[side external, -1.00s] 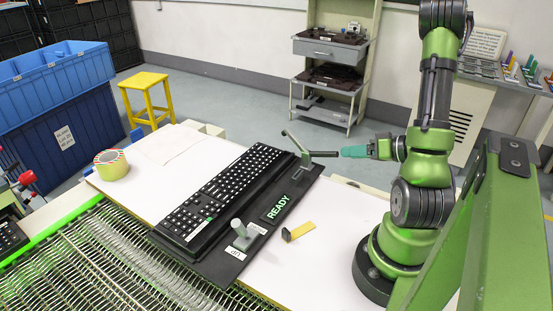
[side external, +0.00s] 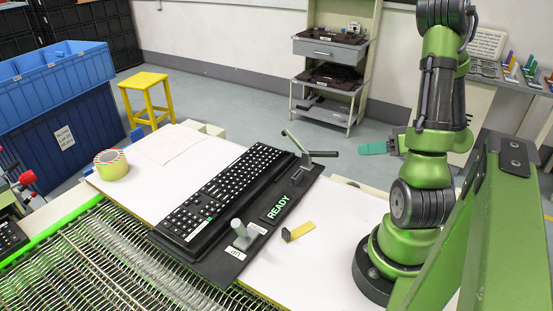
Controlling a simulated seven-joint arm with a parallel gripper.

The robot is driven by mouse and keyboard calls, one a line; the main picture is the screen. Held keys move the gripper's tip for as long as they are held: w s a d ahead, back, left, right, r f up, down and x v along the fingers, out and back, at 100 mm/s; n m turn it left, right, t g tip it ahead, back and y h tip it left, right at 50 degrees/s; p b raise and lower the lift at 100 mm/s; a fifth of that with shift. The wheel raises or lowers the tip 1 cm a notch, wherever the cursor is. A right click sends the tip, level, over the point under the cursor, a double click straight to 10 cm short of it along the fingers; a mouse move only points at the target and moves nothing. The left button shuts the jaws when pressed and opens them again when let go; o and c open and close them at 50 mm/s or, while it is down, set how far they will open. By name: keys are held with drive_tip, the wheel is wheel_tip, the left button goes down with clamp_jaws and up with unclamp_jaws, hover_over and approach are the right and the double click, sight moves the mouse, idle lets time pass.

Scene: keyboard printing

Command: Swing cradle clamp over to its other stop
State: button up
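The cradle (side external: 215,262) is a black base on the white table, with a black keyboard (side external: 225,195) lying in it. The cradle clamp (side external: 303,160) stands at the cradle's far right end. Its grey-green arm slants up to the left, and its black handle (side external: 323,154) points right. My gripper (side external: 374,148), with teal fingers, is in the air to the right of the handle, with a clear gap between them. The fingers overlap from this side, so whether they are open or shut does not show. I see nothing held in them.
A short grey post (side external: 238,229) stands at the cradle's near end by an "UP" label. A green "READY" display (side external: 277,207) is on the cradle. A tape roll (side external: 111,164) sits far left.

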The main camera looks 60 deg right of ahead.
drive_tip(key=w+a+n+g+y, duration=0.1)
drive_tip(key=w+n+y, duration=0.1)
drive_tip(key=w+a+n+g+y, duration=0.2)
drive_tip(key=n, duration=0.1)
drive_tip(key=w+a+r+n+g+y, duration=0.1)
drive_tip(key=w+a+n+y, duration=0.1)
drive_tip(key=n, duration=0.1)
drive_tip(key=shift+w+a+g+y, duration=0.15)
drive_tip(key=shift+w+g+y, duration=0.1)
drive_tip(key=shift+g+y, duration=0.05)
clamp_jaws()
drive_tip(key=n+g+h, duration=1.1)
drive_tip(key=n+g, duration=0.2)
drive_tip(key=n, duration=0.3)
approach(331, 155)
drive_tip(key=shift+m, duration=0.3)
drive_tip(key=f, duration=0.2)
drive_tip(key=d+f, duration=0.1)
drive_tip(key=f, duration=0.1)
drive_tip(key=s+d+f, duration=0.1)
drive_tip(key=f, duration=0.1)
drive_tip(key=shift+d, duration=0.1)
drive_tip(key=shift+s+f+t, duration=0.1)
drive_tip(key=shift+s+t, duration=0.05)
drive_tip(key=shift+t, duration=0.25)
